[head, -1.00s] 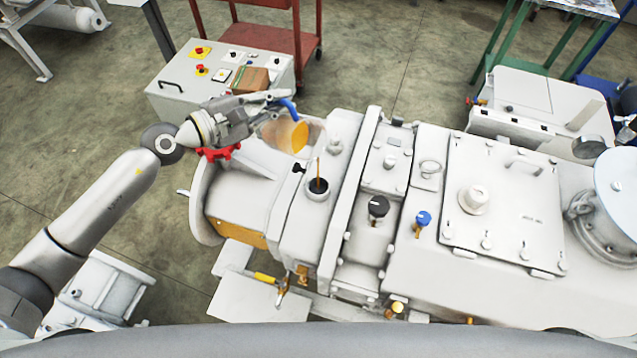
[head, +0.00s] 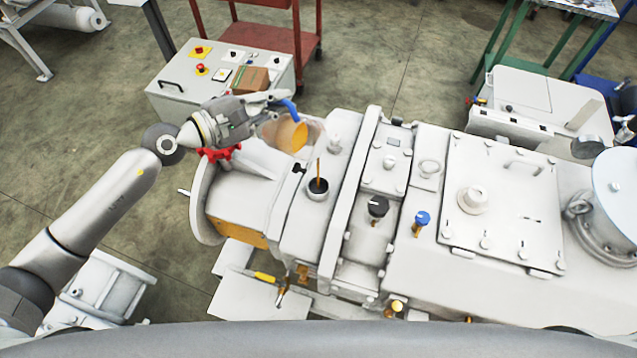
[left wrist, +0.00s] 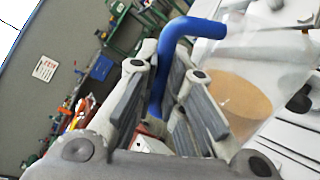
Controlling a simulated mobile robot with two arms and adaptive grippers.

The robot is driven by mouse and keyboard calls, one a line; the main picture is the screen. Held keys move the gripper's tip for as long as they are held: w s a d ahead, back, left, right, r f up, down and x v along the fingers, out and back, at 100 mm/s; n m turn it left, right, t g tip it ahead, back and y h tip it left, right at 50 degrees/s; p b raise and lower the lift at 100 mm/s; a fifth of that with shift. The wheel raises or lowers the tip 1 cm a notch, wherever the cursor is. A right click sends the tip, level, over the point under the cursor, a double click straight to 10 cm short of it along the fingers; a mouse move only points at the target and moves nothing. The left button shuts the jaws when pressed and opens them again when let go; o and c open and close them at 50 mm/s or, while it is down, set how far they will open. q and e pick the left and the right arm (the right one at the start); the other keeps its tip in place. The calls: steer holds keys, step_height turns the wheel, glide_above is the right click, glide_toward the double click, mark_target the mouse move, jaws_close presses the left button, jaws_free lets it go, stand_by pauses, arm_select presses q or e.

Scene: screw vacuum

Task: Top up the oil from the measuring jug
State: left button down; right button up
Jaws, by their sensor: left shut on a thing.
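The clear measuring jug (head: 310,132) with amber oil in it is held above the left part of the pale vacuum pump (head: 485,268). It looks tilted, with its open side to the right. My left gripper (head: 284,103) is shut on the jug's blue handle (head: 291,112). The left wrist view shows the blue handle (left wrist: 190,28) between the fingers and the oil in the clear jug (left wrist: 290,45). A dark round filler opening (head: 318,187) is right of and below the jug in the head view. A thin amber streak (head: 318,168) stands at it; I cannot tell whether it joins the jug.
A black knob (head: 378,206) and a blue knob (head: 423,218) stand on the pump, right of the opening. A grey control box (head: 180,98) with red buttons and a red cart (head: 265,40) are behind my left gripper. A yellow-handled tool (head: 265,277) lies in front.

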arm_select(q)
steer(key=shift+s+d+r+m+p, duration=0.2)
steer(key=shift+r+m+p, duration=0.25)
steer(key=shift+p, duration=0.5)
stand_by(2.4)
steer(key=shift+s+d+f+m+p, duration=0.1)
steer(key=shift+s+d+m+p, duration=0.3)
steer(key=shift+p, duration=0.5)
stand_by(3.8)
